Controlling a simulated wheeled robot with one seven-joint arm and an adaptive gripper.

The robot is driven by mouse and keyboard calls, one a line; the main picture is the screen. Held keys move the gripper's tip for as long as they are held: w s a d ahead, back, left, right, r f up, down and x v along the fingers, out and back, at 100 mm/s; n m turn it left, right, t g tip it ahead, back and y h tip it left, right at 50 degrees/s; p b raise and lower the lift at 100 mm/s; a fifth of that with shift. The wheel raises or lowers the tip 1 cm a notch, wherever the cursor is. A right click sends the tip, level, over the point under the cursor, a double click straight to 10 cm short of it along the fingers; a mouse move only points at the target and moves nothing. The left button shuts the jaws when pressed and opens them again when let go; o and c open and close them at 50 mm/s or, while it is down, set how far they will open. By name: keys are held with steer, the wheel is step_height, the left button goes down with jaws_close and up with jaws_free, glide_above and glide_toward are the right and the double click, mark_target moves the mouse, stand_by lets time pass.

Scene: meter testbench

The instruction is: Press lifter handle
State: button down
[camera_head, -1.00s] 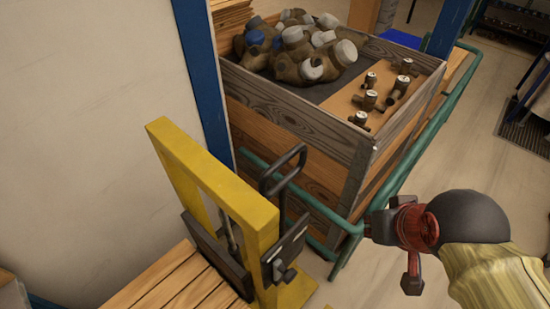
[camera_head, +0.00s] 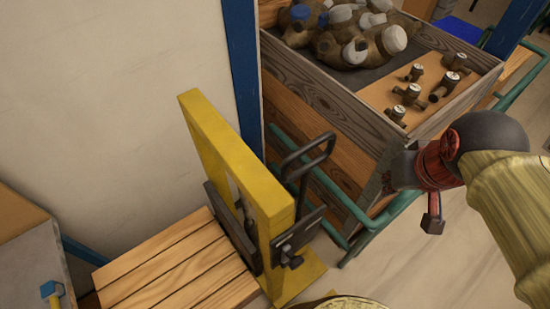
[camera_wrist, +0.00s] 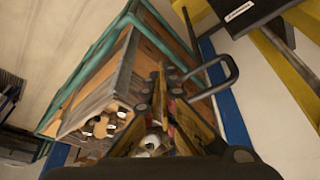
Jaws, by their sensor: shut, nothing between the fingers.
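The lifter has a yellow upright frame (camera_head: 285,215) beside a wooden slatted platform. Its handle, a black loop (camera_head: 308,160), stands up from the dark bracket on the frame's right side. In the wrist view the handle loop (camera_wrist: 232,70) shows right of centre, just right of my fingers. My gripper (camera_head: 396,172) is to the right of the handle in the head view, apart from it, in front of the crate's corner. In the wrist view my gripper (camera_wrist: 162,72) is shut and empty. Its fingertips are partly hard to make out in the head view.
A wooden crate (camera_head: 330,120) with brass meters stands behind the lifter, with a green tube rail (camera_head: 385,222) around it. A blue post (camera_head: 243,75) rises behind the yellow frame. Floor to the right is clear. A grey table (camera_head: 35,265) is at left.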

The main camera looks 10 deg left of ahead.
steer(key=w+a+n+g+p, duration=0.3)
steer(key=w+a+n+p, duration=0.25)
steer(key=w+a, duration=1)
steer(key=w+a+f+n+g+h+p, duration=0.1)
steer(key=w+a+f+n+p, duration=0.1)
steer(key=a+f, duration=0.4)
steer(key=w+a+f+n+g+h+p, duration=0.1)
steer(key=a+f+p, duration=0.3)
steer(key=a, duration=0.7)
step_height(320, 180, down, 3)
steer(key=shift+w+a+r+n+g+h, duration=0.2)
steer(key=shift+w+a+n+g+h, duration=0.25)
steer(key=shift+n, duration=0.4)
steer(key=shift+f, duration=0.1)
steer(key=s+d+f+p, duration=0.1)
steer(key=s+d+f, duration=0.2)
steer(key=f, duration=0.6)
steer(key=d, duration=0.2)
steer(key=shift+d+f+p, duration=0.2)
steer(key=shift+d+p, duration=0.1)
